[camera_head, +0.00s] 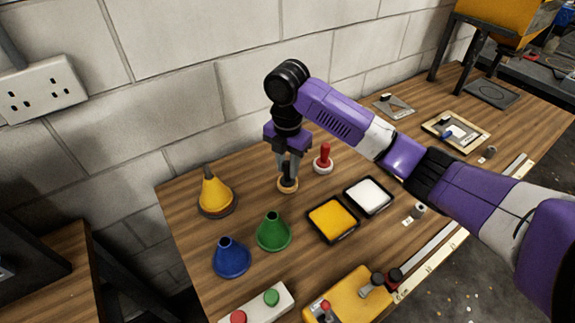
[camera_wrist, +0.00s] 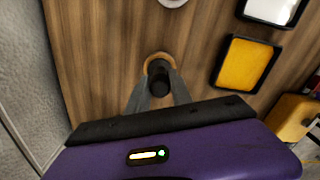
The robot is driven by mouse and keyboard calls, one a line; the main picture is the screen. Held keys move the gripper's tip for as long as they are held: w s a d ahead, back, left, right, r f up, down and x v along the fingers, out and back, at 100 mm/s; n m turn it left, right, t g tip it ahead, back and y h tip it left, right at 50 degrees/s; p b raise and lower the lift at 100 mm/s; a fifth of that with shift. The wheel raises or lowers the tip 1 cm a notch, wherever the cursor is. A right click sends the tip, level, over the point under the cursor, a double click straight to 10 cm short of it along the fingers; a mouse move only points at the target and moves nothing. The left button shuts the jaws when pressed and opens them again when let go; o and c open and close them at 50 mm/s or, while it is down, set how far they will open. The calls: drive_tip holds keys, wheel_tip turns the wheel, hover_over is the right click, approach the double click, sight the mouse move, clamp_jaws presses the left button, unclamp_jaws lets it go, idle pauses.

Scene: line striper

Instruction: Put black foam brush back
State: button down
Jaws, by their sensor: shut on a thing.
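The black foam brush shows in the wrist view as a black upright handle (camera_wrist: 159,80) with a round tan base (camera_wrist: 154,64) around its lower end. My gripper (camera_wrist: 156,90) has its two grey fingers on either side of this handle, shut on it. In the head view my gripper (camera_head: 289,172) points straight down, and the tan base (camera_head: 287,186) shows just below the fingertips, at or very near the table top. I cannot tell whether the base touches the table or is part of the brush. The fingers hide most of the handle in the head view.
A red-handled piece with a white base (camera_head: 323,161) stands close on the right. Yellow (camera_head: 333,219) and white (camera_head: 369,195) trays lie to the right. Yellow (camera_head: 215,195), green (camera_head: 273,232) and blue (camera_head: 231,258) cones stand left and in front. The block wall is behind.

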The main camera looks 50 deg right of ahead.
drive_tip(key=shift+f, duration=0.1)
drive_tip(key=c, duration=1.1)
unclamp_jaws()
drive_tip(key=shift+c, duration=0.2)
wheel_tip(320, 180, up, 12)
